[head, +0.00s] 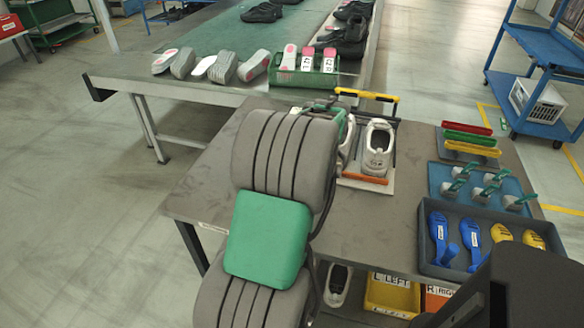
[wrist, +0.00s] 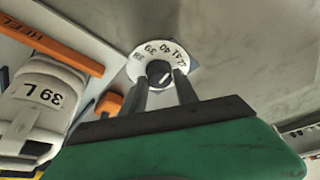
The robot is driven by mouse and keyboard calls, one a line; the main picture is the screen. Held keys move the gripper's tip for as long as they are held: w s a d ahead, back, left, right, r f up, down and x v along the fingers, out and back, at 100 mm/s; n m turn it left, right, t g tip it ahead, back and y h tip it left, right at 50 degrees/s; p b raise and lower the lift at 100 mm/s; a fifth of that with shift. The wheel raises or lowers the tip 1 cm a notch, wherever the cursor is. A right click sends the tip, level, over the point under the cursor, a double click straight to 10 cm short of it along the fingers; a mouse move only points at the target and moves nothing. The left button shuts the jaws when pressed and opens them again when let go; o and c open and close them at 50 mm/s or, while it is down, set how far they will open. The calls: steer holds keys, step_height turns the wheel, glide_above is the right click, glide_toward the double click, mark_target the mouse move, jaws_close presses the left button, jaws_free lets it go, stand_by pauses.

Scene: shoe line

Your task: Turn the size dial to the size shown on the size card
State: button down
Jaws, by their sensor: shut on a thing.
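The size dial (wrist: 143,50) is a white disc with dark numbers, among them 39, 40 and 41, in the wrist view. Its dark centre knob (wrist: 158,68) has a short pale mark; I cannot tell surely which number it points at. My gripper (wrist: 163,82) has its two dark fingers shut on the knob, one on each side. In the head view my arm hides the dial and my gripper's fingertips. I cannot make out a size card; a white shoe form (wrist: 40,100) beside the dial is marked 39 L, and it shows in the head view (head: 377,150).
An orange bar marked HEEL (wrist: 55,45) lies by the shoe form. To the right on the workbench (head: 400,218) stand a blue rack (head: 480,186) and a dark tray (head: 462,266) with blue and yellow pieces. A conveyor (head: 205,84) with soles and shoes is behind.

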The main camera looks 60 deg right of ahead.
steer(key=n+y+p, duration=0.1)
steer(key=n+y, duration=0.1)
steer(key=n, duration=0.2)
steer(key=shift+d+n, duration=0.1)
steer(key=shift+n, duration=0.3)
steer(key=n+y, duration=0.1)
steer(key=n, duration=0.1)
steer(key=n+p, duration=0.1)
steer(key=n, duration=0.1)
steer(key=shift+d+f+n+y, duration=0.1)
steer(key=shift+n+y, duration=0.2)
steer(key=shift+y, duration=0.1)
steer(key=c, duration=0.9)
jaws_free()
steer(key=shift+c, duration=0.2)
steer(key=shift+p, duration=0.3)
steer(key=p+v, duration=0.2)
steer(key=v, duration=0.6)
steer(key=shift+w, duration=0.1)
